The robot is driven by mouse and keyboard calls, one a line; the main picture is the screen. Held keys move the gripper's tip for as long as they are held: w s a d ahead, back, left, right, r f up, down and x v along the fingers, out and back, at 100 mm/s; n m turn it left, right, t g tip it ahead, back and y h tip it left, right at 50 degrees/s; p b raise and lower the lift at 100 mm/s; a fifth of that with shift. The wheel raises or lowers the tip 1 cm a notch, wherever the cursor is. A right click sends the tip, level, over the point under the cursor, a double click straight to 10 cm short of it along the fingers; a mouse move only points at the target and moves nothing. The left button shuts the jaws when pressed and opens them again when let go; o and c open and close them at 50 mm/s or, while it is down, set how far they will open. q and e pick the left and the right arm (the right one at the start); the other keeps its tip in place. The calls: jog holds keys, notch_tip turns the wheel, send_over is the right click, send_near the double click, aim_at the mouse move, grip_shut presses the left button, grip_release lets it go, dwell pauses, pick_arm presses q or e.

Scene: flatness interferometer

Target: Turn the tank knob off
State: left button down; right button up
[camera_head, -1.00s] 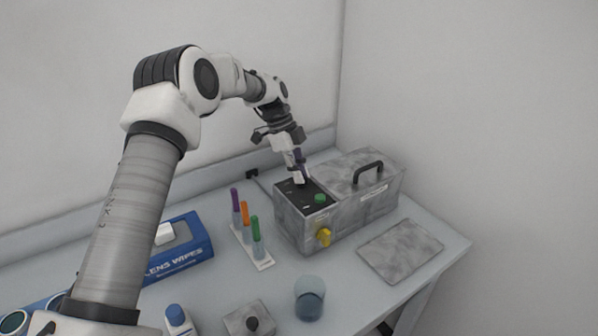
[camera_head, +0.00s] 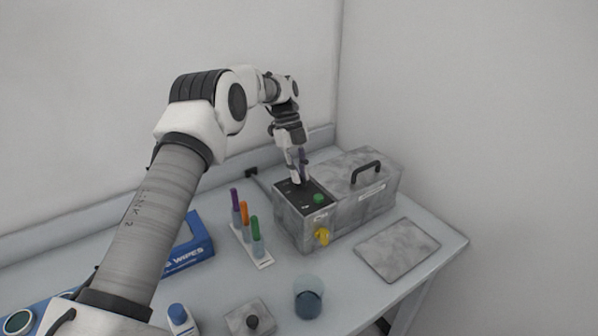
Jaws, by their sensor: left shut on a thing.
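The tank (camera_head: 345,210) is a grey mottled metal box at the back right of the table, with a black handle on its lid. A dark control panel (camera_head: 308,203) with a green knob (camera_head: 319,198) is on its left top. A yellow valve-like knob (camera_head: 321,236) is on its front face. My left gripper (camera_head: 298,182) points down over the back left part of the panel. My right gripper does not show.
A rack of colored tubes (camera_head: 254,250) stands left of the tank. A blue wipes box (camera_head: 190,247), a white bottle with a blue cap (camera_head: 180,319), a grey block with a black knob (camera_head: 248,319) and a glass beaker (camera_head: 308,297) are nearer. A flat grey plate (camera_head: 397,250) lies right.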

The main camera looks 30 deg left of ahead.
pick_arm(q)
jog(key=shift+s+f, duration=0.1)
jog(key=shift+f, duration=0.1)
jog(key=c, duration=1.2)
grip_release()
jog(key=shift+d, duration=0.1)
jog(key=shift+r, duration=0.1)
jog(key=v, duration=0.7)
jog(key=shift+r, duration=0.2)
